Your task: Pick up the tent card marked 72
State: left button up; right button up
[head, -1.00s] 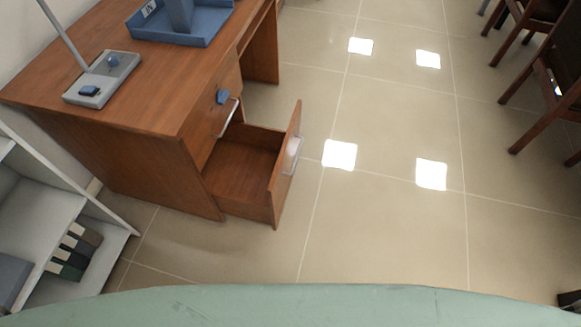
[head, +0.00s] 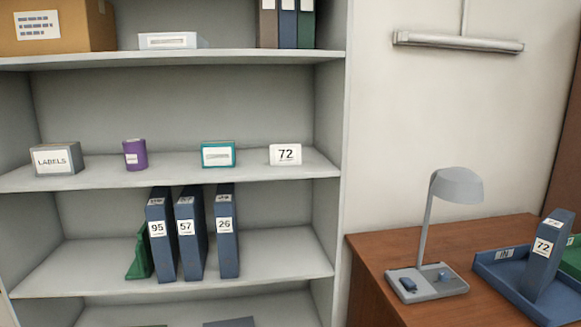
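The white tent card marked 72 (head: 286,155) stands upright on the middle shelf of the grey shelving unit, near its right end. A blue binder (head: 543,250), also marked 72, stands a little tilted in the blue IN tray (head: 498,268) on the desk at the right. Neither of my grippers shows in the head view.
Left of the card on the same shelf (head: 105,174) are a teal-framed box (head: 218,154), a purple cup (head: 135,155) and a LABELS box (head: 55,158). Binders marked 95 (head: 160,240), 57 (head: 190,240) and 26 (head: 227,240) stand below. A lamp (head: 457,186) stands on the desk (head: 385,247).

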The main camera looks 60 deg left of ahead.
aim_at(278, 154)
jog(key=u, duration=2.05)
